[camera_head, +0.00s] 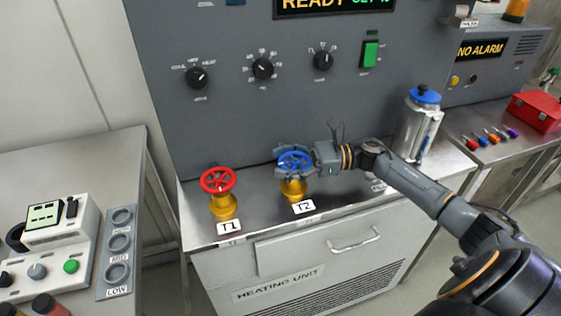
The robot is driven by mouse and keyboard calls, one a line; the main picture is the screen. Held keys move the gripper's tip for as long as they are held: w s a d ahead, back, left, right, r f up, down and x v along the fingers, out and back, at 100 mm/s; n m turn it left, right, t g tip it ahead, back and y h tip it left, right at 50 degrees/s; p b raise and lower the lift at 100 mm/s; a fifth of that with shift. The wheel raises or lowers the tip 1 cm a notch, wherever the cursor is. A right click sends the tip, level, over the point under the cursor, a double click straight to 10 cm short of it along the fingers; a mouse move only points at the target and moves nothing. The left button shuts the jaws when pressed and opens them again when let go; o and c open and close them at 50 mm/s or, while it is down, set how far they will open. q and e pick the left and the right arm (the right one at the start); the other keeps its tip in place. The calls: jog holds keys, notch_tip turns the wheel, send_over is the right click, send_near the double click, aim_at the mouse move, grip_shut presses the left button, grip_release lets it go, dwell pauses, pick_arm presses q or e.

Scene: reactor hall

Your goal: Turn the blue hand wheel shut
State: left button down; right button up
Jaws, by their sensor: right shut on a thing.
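The blue hand wheel (294,161) sits on a yellow valve body (293,188) behind the label T2 on the steel counter. My right gripper (295,166) comes in from the right and is shut on the blue wheel, with its fingers at the wheel's rim. The fingers hide part of the rim. A red hand wheel (218,180) on a yellow valve, labelled T1, stands to the left, apart from my gripper. My left gripper is not in view.
A grey panel with black knobs (262,68) and a green switch (370,54) rises behind the valves. A metal canister (416,128) with a blue top stands right of my right gripper. A red box (537,111) lies farther right. A white device (62,222) stands on the left table.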

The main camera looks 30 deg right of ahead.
jog(key=shift+m+t+h, duration=0.3)
jog(key=shift+t, duration=0.1)
jog(key=shift+c, duration=0.2)
